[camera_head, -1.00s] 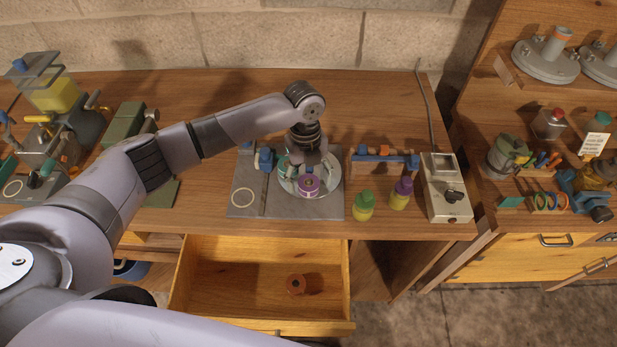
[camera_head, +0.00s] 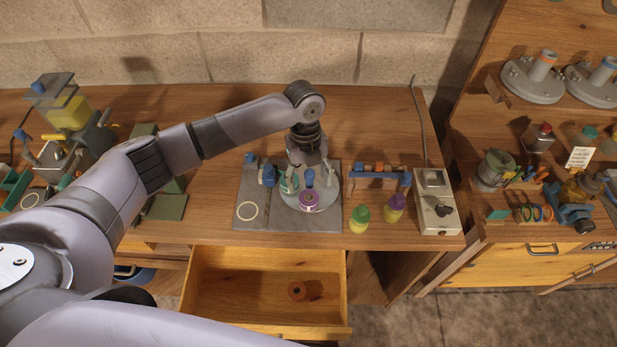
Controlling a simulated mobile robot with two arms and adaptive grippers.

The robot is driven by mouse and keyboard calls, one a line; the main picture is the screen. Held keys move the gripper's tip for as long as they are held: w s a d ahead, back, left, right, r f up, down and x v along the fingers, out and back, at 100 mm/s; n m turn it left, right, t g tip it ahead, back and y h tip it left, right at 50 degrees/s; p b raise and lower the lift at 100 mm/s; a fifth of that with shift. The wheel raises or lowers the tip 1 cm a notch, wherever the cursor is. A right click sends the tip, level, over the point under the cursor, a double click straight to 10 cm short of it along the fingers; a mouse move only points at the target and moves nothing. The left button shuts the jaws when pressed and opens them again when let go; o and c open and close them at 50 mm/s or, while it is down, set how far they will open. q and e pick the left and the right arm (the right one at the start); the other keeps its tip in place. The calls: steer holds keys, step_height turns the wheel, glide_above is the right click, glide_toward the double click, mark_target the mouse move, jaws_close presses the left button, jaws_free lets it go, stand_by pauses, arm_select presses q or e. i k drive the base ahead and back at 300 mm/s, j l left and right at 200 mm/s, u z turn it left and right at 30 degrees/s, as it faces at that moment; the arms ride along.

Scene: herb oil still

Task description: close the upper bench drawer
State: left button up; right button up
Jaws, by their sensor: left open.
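The upper bench drawer (camera_head: 225,313) is pulled out below the wooden bench top, its light wood interior showing. A small brown ring-shaped piece (camera_head: 297,290) lies on its floor. My left arm reaches in from the left, above the bench. My own arm link covers the drawer's lower left front. My right gripper is out of view.
The grey plate (camera_head: 275,217) lies on the bench behind the drawer. A green-capped bottle (camera_head: 359,219), a purple-capped bottle (camera_head: 394,208) and a grey box with a knob (camera_head: 437,213) stand to its right. A shelf unit (camera_head: 505,268) stands at the right. Open floor shows below.

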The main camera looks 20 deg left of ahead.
mark_target(246, 288)
steer(key=k+l, duration=0.2)
steer(key=k, duration=0.3)
steer(key=k+l, duration=0.2)
steer(key=k, duration=0.25)
steer(key=k+l, duration=0.25)
steer(key=k, duration=0.25)
